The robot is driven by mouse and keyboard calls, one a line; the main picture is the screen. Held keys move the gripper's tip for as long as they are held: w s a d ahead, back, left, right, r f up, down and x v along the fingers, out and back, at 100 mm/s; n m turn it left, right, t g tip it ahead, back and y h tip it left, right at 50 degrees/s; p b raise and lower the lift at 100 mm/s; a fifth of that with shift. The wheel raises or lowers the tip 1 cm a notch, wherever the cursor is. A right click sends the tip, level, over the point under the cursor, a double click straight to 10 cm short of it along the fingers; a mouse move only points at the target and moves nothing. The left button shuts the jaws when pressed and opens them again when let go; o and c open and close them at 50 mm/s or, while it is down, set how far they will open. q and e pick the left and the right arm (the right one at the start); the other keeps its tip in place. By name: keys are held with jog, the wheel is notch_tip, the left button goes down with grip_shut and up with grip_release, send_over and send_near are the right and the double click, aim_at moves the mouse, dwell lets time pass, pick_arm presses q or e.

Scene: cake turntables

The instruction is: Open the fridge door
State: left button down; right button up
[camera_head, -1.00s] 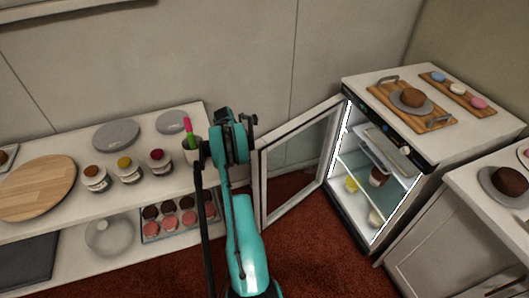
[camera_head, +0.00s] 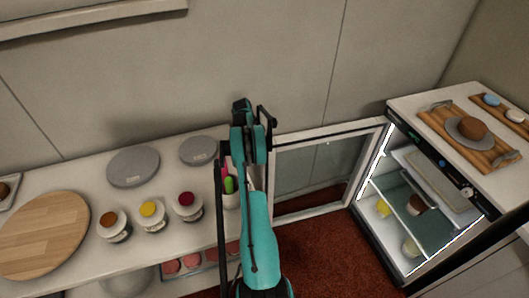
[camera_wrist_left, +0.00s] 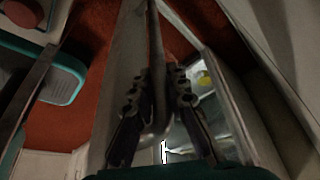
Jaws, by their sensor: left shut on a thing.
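The small fridge (camera_head: 430,205) stands at the right with its lit inside showing shelves and food. Its glass door (camera_head: 318,134) with a pale frame stands wide open, swung out to the left of the fridge. In the left wrist view a metal handle bar (camera_wrist_left: 154,45) runs between the dark fingers of my left gripper (camera_wrist_left: 158,88), which is shut on it. In the head view my left arm hides the door's free edge and the handle. My right gripper is not in view.
A white shelf unit at the left holds a round wooden board (camera_head: 42,236), grey turntables (camera_head: 133,167) and several small cups. A wooden tray (camera_head: 440,122) with a cake lies on the fridge. Red floor (camera_head: 335,250) is clear before the door.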

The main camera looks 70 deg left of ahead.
pick_arm(q)
jog(key=shift+s+a, duration=0.15)
jog(key=shift+a, duration=0.1)
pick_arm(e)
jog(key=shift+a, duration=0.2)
pick_arm(q)
jog(key=c, duration=1.7)
grip_release()
jog(key=shift+o, duration=1.1)
jog(key=shift+s, duration=0.15)
